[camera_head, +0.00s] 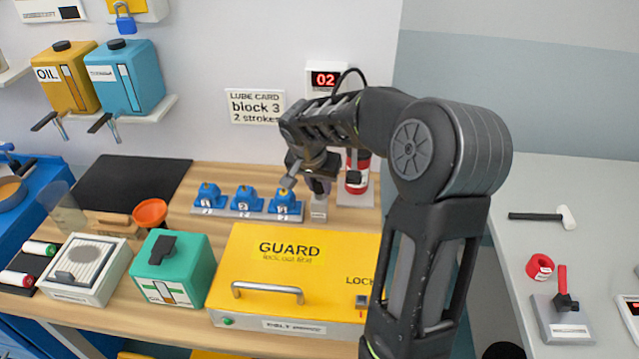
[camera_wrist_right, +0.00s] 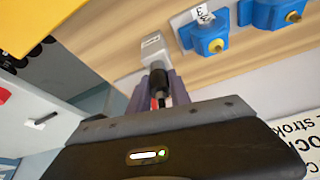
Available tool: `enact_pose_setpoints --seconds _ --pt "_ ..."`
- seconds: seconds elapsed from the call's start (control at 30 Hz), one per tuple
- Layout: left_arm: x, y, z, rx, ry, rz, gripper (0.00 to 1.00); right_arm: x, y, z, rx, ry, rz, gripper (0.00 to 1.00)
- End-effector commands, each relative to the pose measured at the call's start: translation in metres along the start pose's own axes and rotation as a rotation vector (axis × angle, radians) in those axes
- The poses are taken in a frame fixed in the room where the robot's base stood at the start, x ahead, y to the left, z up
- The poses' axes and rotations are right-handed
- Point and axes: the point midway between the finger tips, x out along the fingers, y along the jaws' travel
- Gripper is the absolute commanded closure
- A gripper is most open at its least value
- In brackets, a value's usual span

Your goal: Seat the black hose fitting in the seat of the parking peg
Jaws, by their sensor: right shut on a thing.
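My right gripper (camera_head: 312,183) is low over the bench behind the yellow guard. In the right wrist view its fingers (camera_wrist_right: 160,92) are shut on the black hose fitting (camera_wrist_right: 158,80). The pale grey parking peg (camera_wrist_right: 153,47) is straight beyond the fitting's tip. The fitting is in line with the peg and at or very close to it; I cannot tell whether they touch or how deep it sits. In the head view the parking peg (camera_head: 319,208) stands below the gripper, and the fitting is largely hidden by the fingers. My left gripper is not in view.
Blue numbered blocks (camera_head: 246,199) stand in a row left of the peg. A red and white container (camera_head: 357,172) stands close to its right. The yellow guard box (camera_head: 290,262) fills the front. A lube card (camera_head: 256,107) hangs on the wall behind.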

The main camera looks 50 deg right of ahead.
Motion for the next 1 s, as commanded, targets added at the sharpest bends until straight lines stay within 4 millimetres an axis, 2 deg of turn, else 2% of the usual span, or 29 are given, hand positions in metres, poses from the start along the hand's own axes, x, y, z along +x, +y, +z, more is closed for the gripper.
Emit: enact_pose_setpoints --seconds 0.13,0.17,0.4,0.83,1.0 --pt "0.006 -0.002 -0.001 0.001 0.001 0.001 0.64 0.004 0.0 0.002 0.0 0.001 -0.001 1.0" --pt "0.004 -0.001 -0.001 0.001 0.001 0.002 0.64 0.003 0.0 0.001 0.0 0.001 -0.001 0.74" --pt "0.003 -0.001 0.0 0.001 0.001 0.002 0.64 0.002 0.0 0.001 0.0 0.0 0.0 0.54" --pt "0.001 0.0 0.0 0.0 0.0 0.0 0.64 -0.005 -0.001 -0.001 0.0 0.002 -0.002 0.54" --pt "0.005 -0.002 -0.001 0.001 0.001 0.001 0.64 -0.03 -0.001 -0.001 0.0 0.004 -0.004 0.54"
